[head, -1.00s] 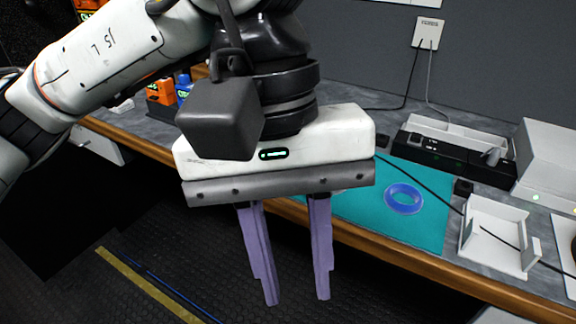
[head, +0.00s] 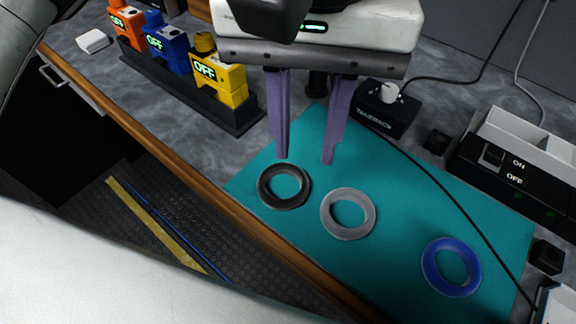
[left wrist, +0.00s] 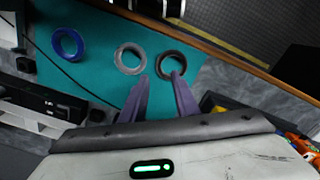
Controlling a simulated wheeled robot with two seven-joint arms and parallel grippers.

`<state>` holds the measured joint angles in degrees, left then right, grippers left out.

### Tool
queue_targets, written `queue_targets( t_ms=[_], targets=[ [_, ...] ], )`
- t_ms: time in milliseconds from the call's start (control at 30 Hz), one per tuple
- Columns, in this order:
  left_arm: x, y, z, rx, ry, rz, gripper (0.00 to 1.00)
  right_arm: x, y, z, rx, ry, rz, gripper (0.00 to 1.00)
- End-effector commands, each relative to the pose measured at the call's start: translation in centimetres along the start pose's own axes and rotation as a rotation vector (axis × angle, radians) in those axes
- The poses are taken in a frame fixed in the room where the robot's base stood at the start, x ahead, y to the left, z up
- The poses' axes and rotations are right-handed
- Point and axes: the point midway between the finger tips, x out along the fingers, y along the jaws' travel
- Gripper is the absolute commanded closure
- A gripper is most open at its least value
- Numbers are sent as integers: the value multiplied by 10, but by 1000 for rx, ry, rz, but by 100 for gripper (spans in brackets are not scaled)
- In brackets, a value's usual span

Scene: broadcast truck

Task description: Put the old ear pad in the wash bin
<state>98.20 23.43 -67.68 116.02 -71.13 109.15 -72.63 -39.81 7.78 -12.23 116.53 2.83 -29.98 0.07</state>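Three ear-pad rings lie flat on a teal mat (head: 300,250): a dark, near-black one (head: 262,187), a light grey one (head: 334,227) and a blue one (head: 432,268). The dark ring looks streaked; no label marks one as old. My left gripper (head: 305,161) is open and empty, its two purple fingers pointing down above the mat, just behind the dark and grey rings. In the left wrist view the fingertips (left wrist: 158,78) are apart near the dark ring (left wrist: 183,58) and the grey ring (left wrist: 119,61). I cannot make out a wash bin. My right gripper is not in view.
Orange, blue and yellow battery-like blocks (head: 218,72) stand in a black rack left of the mat. A black box with a knob (head: 385,112) is behind. A black cable crosses the mat. A black switch unit (head: 512,180) stands at right. The wooden counter edge (head: 180,170) runs in front.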

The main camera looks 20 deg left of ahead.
Motion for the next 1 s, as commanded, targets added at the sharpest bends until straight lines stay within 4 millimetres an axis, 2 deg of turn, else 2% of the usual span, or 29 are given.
queue_targets(
  t_ms=[33, 133, 267, 500, 633, 833, 867, 1000],
  targets=[
    [10, -1, 0, 0, -1, -2, 72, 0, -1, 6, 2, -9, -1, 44],
    [24, 0, 0, 0, -2, -2, 72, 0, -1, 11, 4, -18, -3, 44],
    [36, 0, 0, 0, -2, -1, 72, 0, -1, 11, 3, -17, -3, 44],
    [71, 1, -2, 0, -2, -1, 72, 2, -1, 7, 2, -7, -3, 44],
    [80, 1, -2, 1, -1, 0, 72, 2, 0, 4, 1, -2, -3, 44],
    [80, 2, -2, 1, 0, 1, 72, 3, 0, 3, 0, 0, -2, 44],
    [80, 2, -2, 1, 0, 1, 74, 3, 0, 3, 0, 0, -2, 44],
    [80, 2, -2, 1, -1, 1, 97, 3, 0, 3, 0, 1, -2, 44]
  ],
)
